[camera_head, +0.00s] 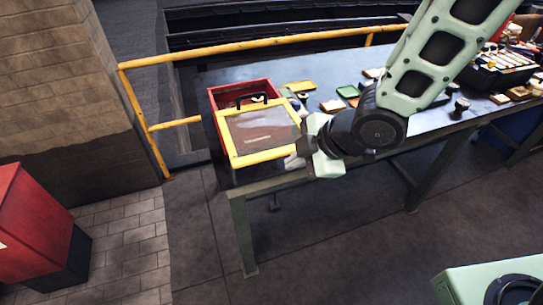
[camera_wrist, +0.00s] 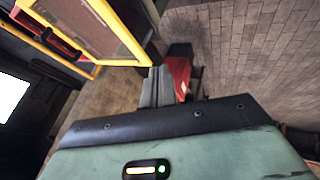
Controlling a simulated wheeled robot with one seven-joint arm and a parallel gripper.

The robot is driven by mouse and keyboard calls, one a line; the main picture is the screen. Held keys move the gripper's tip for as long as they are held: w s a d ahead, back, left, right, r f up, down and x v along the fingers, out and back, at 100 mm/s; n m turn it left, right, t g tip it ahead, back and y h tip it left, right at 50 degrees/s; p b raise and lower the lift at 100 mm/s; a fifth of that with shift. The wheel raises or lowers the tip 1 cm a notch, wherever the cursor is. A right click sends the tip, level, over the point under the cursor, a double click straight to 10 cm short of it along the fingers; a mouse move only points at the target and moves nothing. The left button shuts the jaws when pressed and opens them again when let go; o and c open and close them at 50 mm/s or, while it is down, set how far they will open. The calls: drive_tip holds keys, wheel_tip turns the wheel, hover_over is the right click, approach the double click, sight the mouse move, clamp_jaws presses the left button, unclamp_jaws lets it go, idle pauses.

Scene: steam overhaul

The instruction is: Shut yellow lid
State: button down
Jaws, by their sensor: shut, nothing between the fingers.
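The yellow lid (camera_head: 232,148) is a yellow frame around a clear panel, on a red box (camera_head: 239,92) at the table's left end. The box's red far part shows uncovered beyond the lid, so the lid does not fully cover it; its exact tilt is hard to tell. A black handle (camera_head: 251,100) shows by the lid's far edge. The lid also shows at the upper left of the wrist view (camera_wrist: 88,38). My gripper (camera_head: 298,157) is shut and empty, near the lid's near right corner; I cannot tell whether they touch. Its fingers show in the wrist view (camera_wrist: 158,86).
The dark workbench (camera_head: 345,72) carries small coloured trays and parts behind my arm, and a black toolbox (camera_head: 497,72) at the right. A yellow railing (camera_head: 225,48) runs behind. A red bin (camera_head: 32,225) stands at the left. Floor before the bench is clear.

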drive_tip(key=w+a+f+p, duration=0.4)
drive_tip(key=w+a+f, duration=0.2)
drive_tip(key=w+f, duration=0.1)
drive_tip(key=shift+w+f, duration=0.2)
drive_tip(key=shift+f, duration=0.3)
